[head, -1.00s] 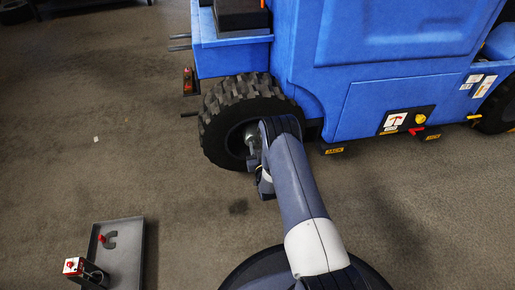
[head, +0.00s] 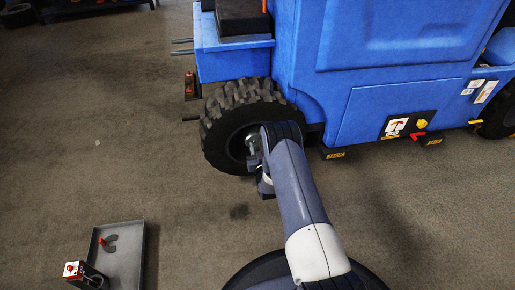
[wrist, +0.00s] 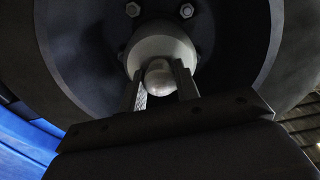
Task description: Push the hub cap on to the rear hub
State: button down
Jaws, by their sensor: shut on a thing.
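The rear wheel of the blue vehicle has a black knobbly tyre (head: 222,119) and a dark rim with bolts. At its centre, in the wrist view, is a grey rounded hub cap (wrist: 158,42) with a pale knob (wrist: 160,78). My gripper (wrist: 161,86) has one finger on each side of the knob and is shut on it. The cap sits in front of the rim's middle. The hub itself is hidden behind the cap, so I cannot tell whether they touch. In the head view my gripper (head: 256,163) is at the wheel centre, partly hidden by my arm.
The blue vehicle body (head: 400,60) rises above and right of the wheel. A grey tray (head: 127,262) with a dark curved piece lies on the floor at lower left, beside a small box with a red button (head: 72,270). The floor left of the wheel is clear.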

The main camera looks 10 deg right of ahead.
jog(key=c, duration=1)
grip_release()
jog(key=shift+o, duration=0.2)
jog(key=s+p, duration=0.4)
jog(key=s, duration=0.6)
jog(key=shift+s, duration=0.4)
jog(key=w+b, duration=0.4)
jog(key=w, duration=0.6)
jog(key=shift+w, duration=0.4)
jog(key=shift+s, duration=0.3)
